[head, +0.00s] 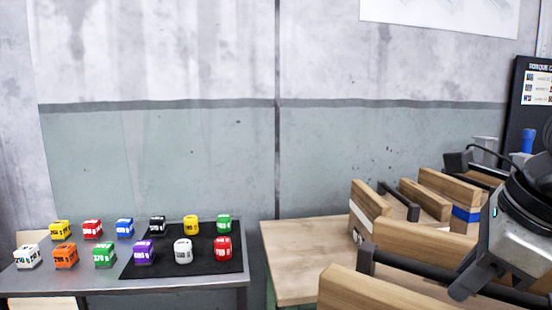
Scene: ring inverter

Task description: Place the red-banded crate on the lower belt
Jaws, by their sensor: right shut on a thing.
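Several open wooden crates with dark bar handles crowd the right side of the head view. No red band shows on any visible face, so I cannot tell which is the red-banded crate. My right gripper (462,289) reaches down from the right edge and is shut on the dark handle bar (410,273) of the nearest wooden crate (362,292). That crate is cut off by the bottom edge, and its band is not visible. My left gripper is not in view. No lower belt can be made out.
A white-banded crate (369,206) and a blue-banded crate (450,189) stand close behind. A wooden tabletop (295,260) has bare room at its left. A grey table (200,283) at left holds several coloured numbered blocks, some on a black mat (205,264).

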